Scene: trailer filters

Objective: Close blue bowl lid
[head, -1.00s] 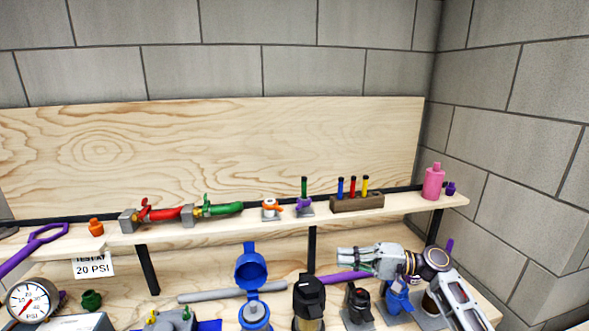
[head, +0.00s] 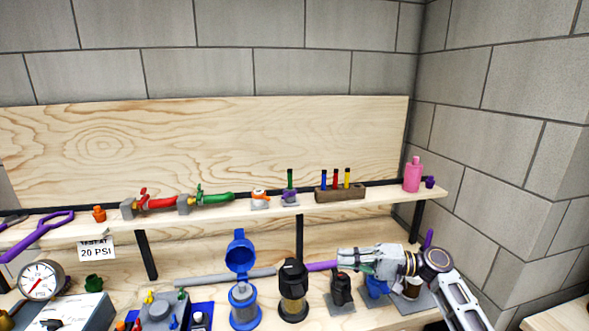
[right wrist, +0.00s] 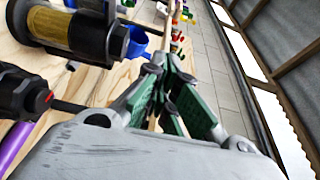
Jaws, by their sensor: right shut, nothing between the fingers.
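The blue bowl (head: 244,308) stands upright on the bench, left of the black-capped filter. Its blue lid (head: 240,257) is swung up and stands open above the bowl's back edge. My right gripper (head: 342,255) comes in from the right, pointing left, shut and empty, above the bench and right of the lid, apart from it. In the right wrist view, its green-padded fingers (right wrist: 155,72) are together, and a blue round part (right wrist: 137,42) shows partly hidden behind a dark filter. I cannot tell if that part is the lid. My left gripper is out of view.
The black-capped filter (head: 293,288) stands between the blue bowl and my right gripper. A small black device (head: 341,288) stands below the gripper. A shelf (head: 225,218) with valves and bottles runs behind. A gauge (head: 40,281) is at left. A grey and purple pipe (head: 225,277) lies behind the bowl.

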